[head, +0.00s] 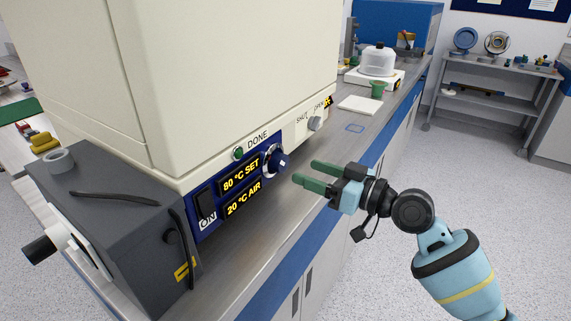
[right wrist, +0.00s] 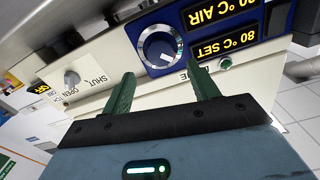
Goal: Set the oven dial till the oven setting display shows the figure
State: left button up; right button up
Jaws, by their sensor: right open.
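The oven is a large cream box (head: 230,75) with a blue control panel. Its dial (head: 276,161) is a dark blue knob in a pale ring, right of the displays; it also shows in the right wrist view (right wrist: 160,50). The oven setting display (head: 241,175) reads "80 °C SET". Below it the air display (head: 243,198) reads "20 °C AIR". My right gripper (head: 304,174) is open and empty, its green fingers pointing at the dial from the right, a short gap away. In the wrist view the dial lies between and beyond the fingertips. My left gripper is not in view.
A green DONE lamp (head: 238,153) sits above the displays and an ON switch (head: 206,205) to their left. A SHUT/OPEN knob (head: 315,123) is further right. A dark grey unit (head: 120,220) stands at left. The steel bench front is clear.

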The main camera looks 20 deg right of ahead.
aim_at(285, 163)
jog(key=x, duration=0.6)
jog(key=shift+p, duration=0.4)
jog(key=shift+w+a, duration=0.35)
jog(key=shift+w, duration=0.05)
jog(key=c, duration=1)
